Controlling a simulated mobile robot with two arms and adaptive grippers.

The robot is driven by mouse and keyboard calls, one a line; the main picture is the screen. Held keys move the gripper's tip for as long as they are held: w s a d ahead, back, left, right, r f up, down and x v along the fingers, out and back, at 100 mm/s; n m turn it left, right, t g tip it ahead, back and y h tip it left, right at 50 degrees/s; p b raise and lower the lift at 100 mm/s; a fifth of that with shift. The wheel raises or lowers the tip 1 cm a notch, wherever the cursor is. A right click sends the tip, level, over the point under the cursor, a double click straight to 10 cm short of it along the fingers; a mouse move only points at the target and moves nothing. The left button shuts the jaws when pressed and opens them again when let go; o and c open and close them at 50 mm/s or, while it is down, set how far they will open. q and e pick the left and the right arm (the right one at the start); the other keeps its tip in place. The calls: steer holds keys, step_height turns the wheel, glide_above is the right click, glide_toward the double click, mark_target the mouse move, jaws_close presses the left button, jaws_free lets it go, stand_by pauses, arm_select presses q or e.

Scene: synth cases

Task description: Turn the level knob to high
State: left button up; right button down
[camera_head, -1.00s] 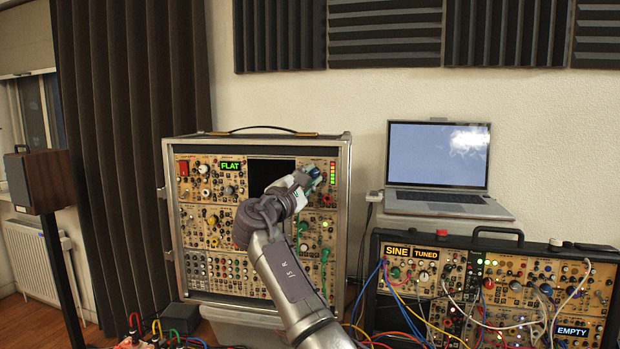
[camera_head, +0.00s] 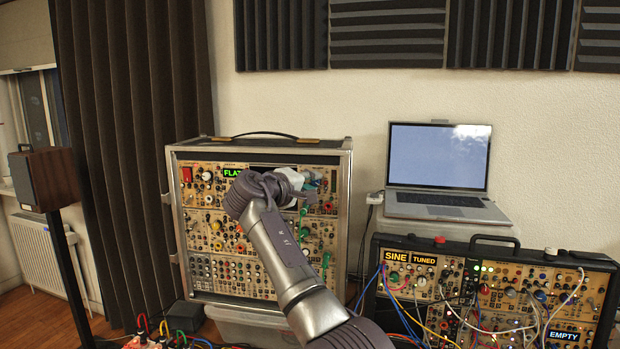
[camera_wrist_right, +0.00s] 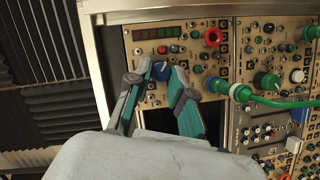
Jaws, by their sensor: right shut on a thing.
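In the right wrist view a small blue knob (camera_wrist_right: 160,70) sits on a tan panel, between the two fingertips of my right gripper (camera_wrist_right: 160,74). The gripper is shut on this knob. A dark display strip (camera_wrist_right: 158,33) lies beside the knob on the same panel. Its lettering and the knob's pointer cannot be read. In the head view my right gripper (camera_head: 309,181) is at the upper right of the synth case (camera_head: 347,215), and the knob cannot be made out there. My left gripper is not in view.
A red knob (camera_wrist_right: 213,37) and a green plug (camera_wrist_right: 241,92) with its cable are close to the right finger. My arm partly covers the FLAT display (camera_head: 232,172). A second case (camera_head: 425,242) with many cables and a laptop (camera_head: 438,160) stand at the right.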

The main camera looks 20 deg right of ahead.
steer(key=shift+m+y+p, duration=0.35)
steer(key=shift+m+y, duration=0.05)
steer(key=shift+m, duration=0.4)
steer(key=c, duration=1)
jaws_free()
steer(key=shift+r, duration=0.1)
steer(key=v, duration=1.2)
